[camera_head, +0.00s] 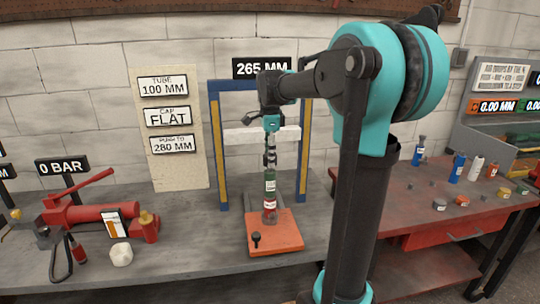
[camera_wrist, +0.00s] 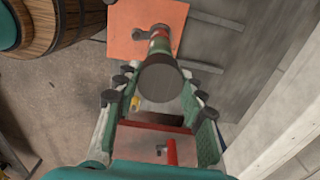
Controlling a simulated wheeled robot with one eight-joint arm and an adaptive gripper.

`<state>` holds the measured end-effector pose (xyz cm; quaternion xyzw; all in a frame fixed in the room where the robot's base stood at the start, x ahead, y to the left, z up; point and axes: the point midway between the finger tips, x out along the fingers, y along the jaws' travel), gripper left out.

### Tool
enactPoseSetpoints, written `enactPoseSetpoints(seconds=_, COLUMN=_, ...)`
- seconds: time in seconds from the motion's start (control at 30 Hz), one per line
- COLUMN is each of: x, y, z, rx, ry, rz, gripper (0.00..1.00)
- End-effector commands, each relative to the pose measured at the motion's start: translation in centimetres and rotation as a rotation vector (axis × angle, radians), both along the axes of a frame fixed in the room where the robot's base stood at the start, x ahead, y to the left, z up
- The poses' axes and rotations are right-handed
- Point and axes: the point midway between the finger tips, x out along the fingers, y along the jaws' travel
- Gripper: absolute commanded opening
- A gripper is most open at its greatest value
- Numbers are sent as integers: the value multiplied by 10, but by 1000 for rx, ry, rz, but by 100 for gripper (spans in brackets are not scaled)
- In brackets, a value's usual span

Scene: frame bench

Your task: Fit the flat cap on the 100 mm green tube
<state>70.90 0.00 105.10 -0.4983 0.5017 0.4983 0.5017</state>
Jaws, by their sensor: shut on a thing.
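The green tube (camera_head: 270,185) stands upright above a red band and a grey lower piece on an orange plate (camera_head: 284,235). In the wrist view the green tube (camera_wrist: 166,60) shows behind a dark grey disc, which looks like the flat cap (camera_wrist: 161,86). My gripper (camera_head: 270,157) points down directly over the tube. In the wrist view my gripper (camera_wrist: 159,76) has its fingers on both sides of the cap and is shut on it. The cap is in line with the tube's top; I cannot tell whether they touch.
A red pump (camera_head: 105,215) is on the left. Small parts, including a blue bottle (camera_head: 458,167), stand on the red bench (camera_head: 410,205) at right.

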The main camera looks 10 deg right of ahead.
Motion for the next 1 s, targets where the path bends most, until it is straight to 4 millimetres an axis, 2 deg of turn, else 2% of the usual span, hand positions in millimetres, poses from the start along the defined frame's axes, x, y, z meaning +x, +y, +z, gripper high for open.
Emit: enactPoseSetpoints(seconds=1.0, x=0, y=0, z=-23, rx=0, ry=0, rz=0, gripper=7)
